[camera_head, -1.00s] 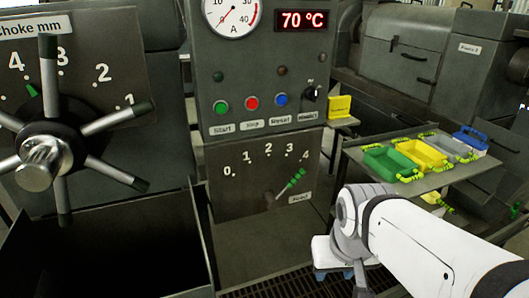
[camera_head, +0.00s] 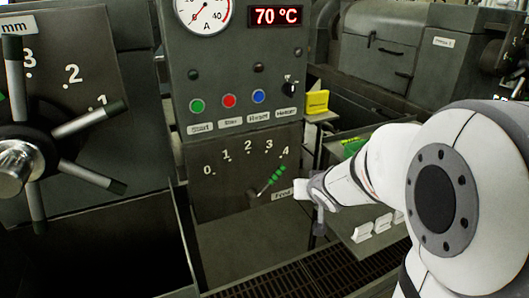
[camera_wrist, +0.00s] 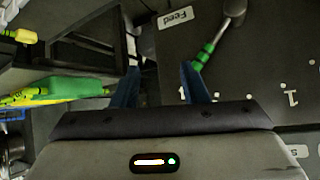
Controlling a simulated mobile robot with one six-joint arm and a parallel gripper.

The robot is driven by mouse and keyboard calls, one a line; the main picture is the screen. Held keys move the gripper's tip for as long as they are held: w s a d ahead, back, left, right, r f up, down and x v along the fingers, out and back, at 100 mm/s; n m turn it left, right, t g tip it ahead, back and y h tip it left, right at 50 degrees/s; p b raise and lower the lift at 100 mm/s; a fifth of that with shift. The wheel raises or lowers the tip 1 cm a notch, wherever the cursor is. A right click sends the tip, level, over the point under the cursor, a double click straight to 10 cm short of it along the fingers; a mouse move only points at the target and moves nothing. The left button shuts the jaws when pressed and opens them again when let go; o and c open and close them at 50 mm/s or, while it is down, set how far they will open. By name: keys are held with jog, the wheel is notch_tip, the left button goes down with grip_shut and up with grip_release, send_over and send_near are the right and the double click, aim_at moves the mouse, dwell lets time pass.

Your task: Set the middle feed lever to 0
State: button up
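The middle feed lever (camera_head: 272,181) has a green grip on a short metal arm. It sits on the lower dark panel (camera_head: 225,205) above the Feed label. It slants up and right, pointing toward the 4 of a 0-to-4 scale. In the wrist view the lever (camera_wrist: 208,50) ends close to the tip of the right finger, outside the gap. I cannot tell whether they touch. My gripper (camera_wrist: 160,75) is open, its two blue fingers apart with nothing between them. In the head view the arm end is just right of the lever; the fingers are not clearly visible.
A choke handwheel (camera_head: 18,165) with several spokes stands at the left. Green, red and blue buttons (camera_head: 229,101) and a black knob (camera_head: 290,86) sit above the lever panel. A yellow box (camera_head: 317,101) stands behind. A side table (camera_head: 350,225) is partly hidden by my arm.

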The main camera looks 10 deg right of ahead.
aim_at(278, 173)
jog(key=w+a+f+t+y, duration=0.1)
jog(key=w+a+y, duration=0.1)
jog(key=w, duration=0.3)
jog(key=w+a+f+t+y, duration=0.2)
jog(key=w+y, duration=0.2)
jog(key=w, duration=0.1)
jog(key=w+a+f+t+y, duration=0.1)
jog(key=w+a+t+y, duration=0.1)
jog(key=w+y, duration=0.2)
jog(key=shift+w+f+m, duration=0.3)
jog(key=shift+w, duration=0.15)
grip_shut()
